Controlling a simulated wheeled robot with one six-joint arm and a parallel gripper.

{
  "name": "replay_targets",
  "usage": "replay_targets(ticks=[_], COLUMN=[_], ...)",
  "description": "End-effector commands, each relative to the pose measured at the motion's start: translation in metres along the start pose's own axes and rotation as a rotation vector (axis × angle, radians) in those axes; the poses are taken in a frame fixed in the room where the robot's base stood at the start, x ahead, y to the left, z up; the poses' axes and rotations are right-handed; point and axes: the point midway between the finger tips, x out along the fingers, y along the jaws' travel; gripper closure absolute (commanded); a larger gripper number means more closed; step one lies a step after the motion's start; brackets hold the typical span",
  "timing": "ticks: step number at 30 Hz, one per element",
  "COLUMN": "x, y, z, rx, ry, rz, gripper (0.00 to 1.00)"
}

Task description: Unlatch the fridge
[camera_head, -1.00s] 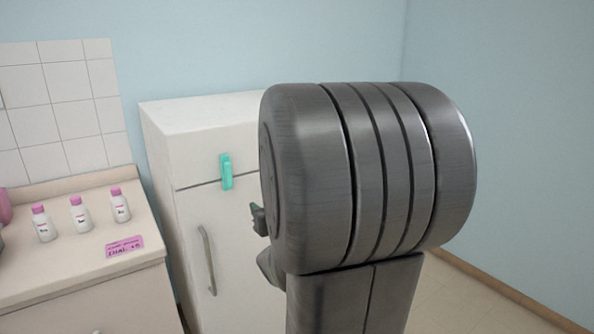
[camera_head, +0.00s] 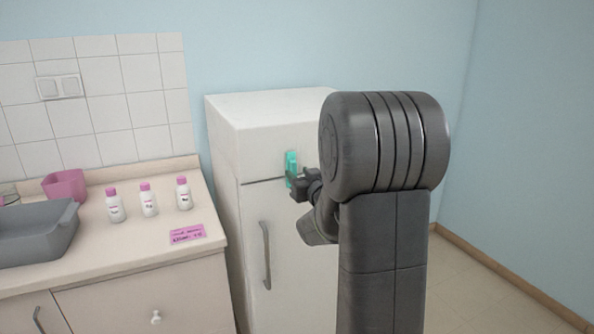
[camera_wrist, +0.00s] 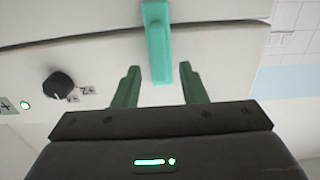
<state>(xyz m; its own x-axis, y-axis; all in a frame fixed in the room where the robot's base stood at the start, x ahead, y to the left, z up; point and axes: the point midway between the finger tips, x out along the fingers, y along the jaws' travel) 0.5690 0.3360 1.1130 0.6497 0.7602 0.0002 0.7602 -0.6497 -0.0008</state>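The white fridge (camera_head: 257,165) stands against the blue wall, right of the counter. Its teal latch (camera_head: 291,168) sits across the seam between the upper and lower front parts. In the wrist view the latch (camera_wrist: 158,42) hangs down between the lines of my two fingers. My gripper (camera_head: 300,184) is in front of the latch in the head view and partly covers its lower end. In the wrist view my gripper (camera_wrist: 156,82) is open, one finger on each side of the latch's lower end, with clear gaps and no visible contact.
A grey vertical handle (camera_head: 265,255) is on the lower door. The wrist view shows a black knob (camera_wrist: 59,84) and a green light (camera_wrist: 25,105). The counter (camera_head: 140,248) holds several pink-capped bottles, a pink label (camera_head: 187,234), a grey tray (camera_head: 38,240) and a pink cup (camera_head: 65,185).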

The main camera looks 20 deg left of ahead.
Motion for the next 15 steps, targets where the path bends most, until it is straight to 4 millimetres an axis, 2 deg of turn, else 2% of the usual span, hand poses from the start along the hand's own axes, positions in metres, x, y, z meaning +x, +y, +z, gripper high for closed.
replay_targets(ticks=[6,15], x=[0.02,0.023], y=[0.0,0.0], z=[0.0,0.0], rx=[-0.001,-0.001], ry=[-0.001,-0.001], rz=[-0.001,0.0], gripper=[0.62,0.62])
